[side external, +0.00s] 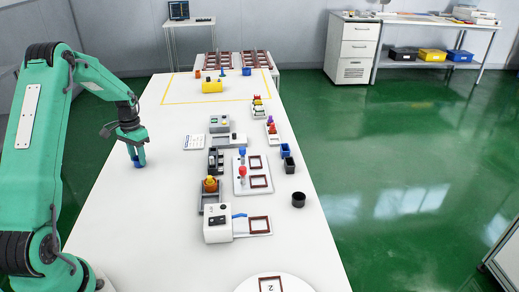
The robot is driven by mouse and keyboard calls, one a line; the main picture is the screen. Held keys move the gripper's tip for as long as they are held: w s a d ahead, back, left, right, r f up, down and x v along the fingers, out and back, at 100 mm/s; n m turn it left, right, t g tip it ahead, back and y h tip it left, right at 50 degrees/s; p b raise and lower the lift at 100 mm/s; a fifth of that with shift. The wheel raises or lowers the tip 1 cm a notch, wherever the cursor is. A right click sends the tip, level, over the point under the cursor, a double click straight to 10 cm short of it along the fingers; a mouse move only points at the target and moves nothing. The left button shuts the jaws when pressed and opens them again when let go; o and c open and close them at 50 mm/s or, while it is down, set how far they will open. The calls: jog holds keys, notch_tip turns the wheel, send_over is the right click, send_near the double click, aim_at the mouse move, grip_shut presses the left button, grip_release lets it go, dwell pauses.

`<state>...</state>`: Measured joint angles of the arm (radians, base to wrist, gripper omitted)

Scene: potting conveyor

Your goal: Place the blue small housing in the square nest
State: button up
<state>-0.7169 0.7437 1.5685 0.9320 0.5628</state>
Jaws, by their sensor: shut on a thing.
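My gripper (136,147) is over the left part of the white table, pointing down. It is shut on the small blue housing (139,161), which shows just below the fingertips. I cannot tell whether the housing touches the table or hangs just above it. Several brown square frames lie to the right: one by the blue knob (254,162), one by the red knob (260,182), one beside the white box (258,225) and one on the round white plate (269,286). I cannot tell which of them is the square nest.
Between my gripper and the frames stand a grey tray with an orange piece (211,185), dark blocks (215,161) and a grey device (219,123). The table's left front is clear.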

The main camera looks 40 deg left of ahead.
jog(key=shift+r, duration=0.1)
jog(key=shift+r, duration=0.8)
notch_tip(320, 180, up, 2)
jog(key=shift+r, duration=0.2)
jog(key=w+d+r, duration=0.2)
jog(key=d+r, duration=0.5)
jog(key=d, duration=0.4)
jog(key=shift+d, duration=0.25)
jog(key=shift+d, duration=0.1)
jog(key=d+r+m, duration=0.1)
jog(key=d+r, duration=0.2)
jog(key=d, duration=0.7)
jog(key=d+r, duration=0.4)
jog(key=d, duration=0.7)
jog(key=shift+w+d+m+y, duration=0.15)
jog(key=shift+w+m+y, duration=0.15)
jog(key=shift+m+y, duration=0.1)
